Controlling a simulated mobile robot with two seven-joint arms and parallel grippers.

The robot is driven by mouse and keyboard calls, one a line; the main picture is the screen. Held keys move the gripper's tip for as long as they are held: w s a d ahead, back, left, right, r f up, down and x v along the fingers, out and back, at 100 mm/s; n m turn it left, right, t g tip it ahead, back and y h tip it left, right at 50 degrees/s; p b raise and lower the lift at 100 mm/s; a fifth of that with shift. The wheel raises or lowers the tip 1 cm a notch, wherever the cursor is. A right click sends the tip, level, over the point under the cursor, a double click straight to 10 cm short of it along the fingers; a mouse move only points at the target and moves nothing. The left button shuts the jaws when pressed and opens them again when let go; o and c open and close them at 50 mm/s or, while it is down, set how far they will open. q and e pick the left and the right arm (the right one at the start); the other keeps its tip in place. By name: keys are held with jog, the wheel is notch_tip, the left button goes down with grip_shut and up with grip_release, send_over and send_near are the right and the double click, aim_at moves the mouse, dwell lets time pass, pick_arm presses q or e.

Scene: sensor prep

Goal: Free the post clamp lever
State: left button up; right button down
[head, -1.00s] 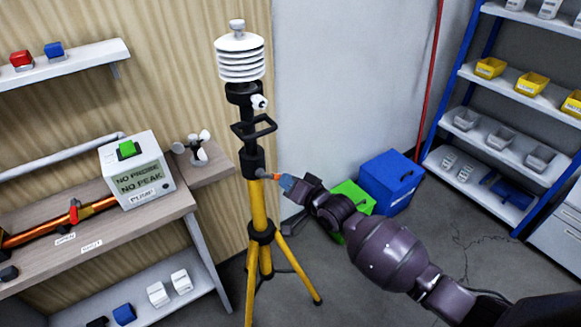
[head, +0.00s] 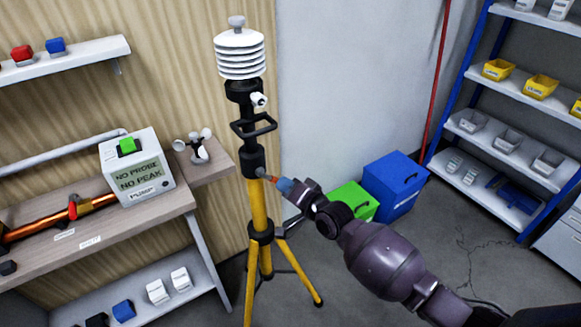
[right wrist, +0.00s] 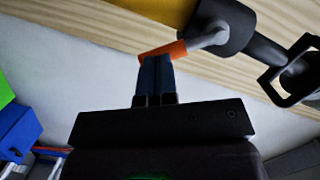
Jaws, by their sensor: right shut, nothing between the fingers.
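The yellow tripod post (head: 257,210) stands upright in the head view, with a black clamp collar (head: 254,161) near its top. The clamp lever (head: 271,178), a grey stem with an orange end, sticks out right and slightly down from the collar. In the right wrist view the lever's grey stem (right wrist: 208,39) and orange end lie just beyond my fingertips. My right gripper (head: 285,185) is shut, with its blue fingers against or very near the orange end; nothing is between them. The fingers (right wrist: 155,70) overlap part of the orange end there. My left gripper is out of view.
A white louvred sensor (head: 240,55) tops the post, above a black loop handle (head: 254,127). A bench (head: 90,225) with a probe tester (head: 138,170) stands left. Green (head: 354,196) and blue (head: 397,182) boxes sit on the floor behind my right arm.

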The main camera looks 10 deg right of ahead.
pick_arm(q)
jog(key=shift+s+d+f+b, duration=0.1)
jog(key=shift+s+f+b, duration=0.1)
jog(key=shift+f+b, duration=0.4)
pick_arm(e)
jog(key=shift+s+a+f+m, duration=0.1)
jog(key=shift+a+f+m, duration=0.3)
jog(key=shift+m, duration=0.4)
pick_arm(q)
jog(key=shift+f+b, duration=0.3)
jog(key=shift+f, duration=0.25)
pick_arm(e)
jog(key=shift+s+a+f+m+y, duration=0.1)
jog(key=shift+a+f+m+y, duration=0.2)
jog(key=shift+m, duration=0.5)
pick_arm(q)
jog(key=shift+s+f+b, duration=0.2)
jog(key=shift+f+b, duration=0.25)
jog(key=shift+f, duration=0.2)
pick_arm(e)
jog(key=shift+s+a+f+m+t, duration=0.15)
jog(key=shift+a+m+t, duration=0.2)
jog(key=shift+m, duration=0.45)
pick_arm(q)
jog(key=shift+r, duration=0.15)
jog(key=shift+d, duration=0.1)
pick_arm(e)
jog(key=shift+d, duration=0.1)
